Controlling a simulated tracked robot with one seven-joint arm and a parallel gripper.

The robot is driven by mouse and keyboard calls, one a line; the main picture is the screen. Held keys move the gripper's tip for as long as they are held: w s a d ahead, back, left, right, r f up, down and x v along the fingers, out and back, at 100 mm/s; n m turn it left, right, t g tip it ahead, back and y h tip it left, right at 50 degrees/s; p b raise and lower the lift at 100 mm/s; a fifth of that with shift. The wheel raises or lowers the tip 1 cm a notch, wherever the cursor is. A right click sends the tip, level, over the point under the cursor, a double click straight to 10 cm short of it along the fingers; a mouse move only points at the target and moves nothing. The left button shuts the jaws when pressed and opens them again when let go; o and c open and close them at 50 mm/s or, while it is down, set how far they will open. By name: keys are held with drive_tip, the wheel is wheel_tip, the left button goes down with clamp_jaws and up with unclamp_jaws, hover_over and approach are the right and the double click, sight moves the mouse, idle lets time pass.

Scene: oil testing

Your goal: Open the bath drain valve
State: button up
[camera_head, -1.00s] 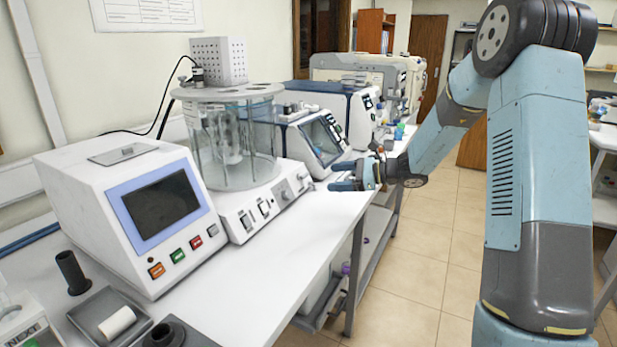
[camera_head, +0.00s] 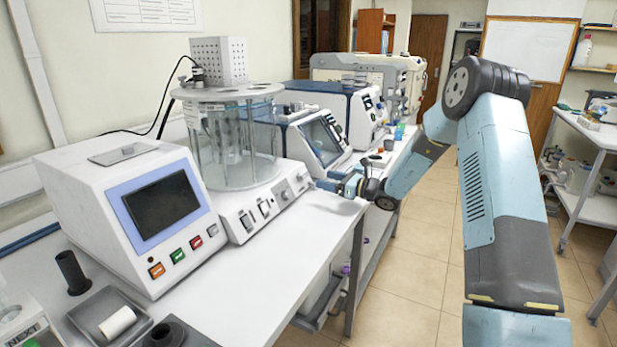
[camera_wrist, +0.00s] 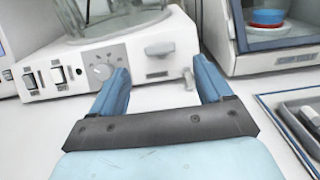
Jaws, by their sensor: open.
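The bath is a clear glass cylinder (camera_head: 235,145) on a white base unit (camera_head: 265,205) on the bench. A small light spout-like piece (camera_wrist: 188,79) at the base's right corner looks like the drain valve, but I cannot be sure. My gripper (camera_wrist: 161,75) is open and empty, its two blue fingers pointing at that corner. In the head view, my gripper (camera_head: 325,184) is just right of the base, above the bench.
A white instrument with a dark screen (camera_head: 160,205) stands left of the bath. A blue-and-white analyser (camera_head: 320,140) stands behind, to the right. A tray with tools (camera_wrist: 300,120) lies right of my gripper. The white bench top (camera_head: 290,250) in front is clear.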

sight(307, 175)
drive_tip(key=x, duration=0.8)
drive_tip(key=c, duration=1)
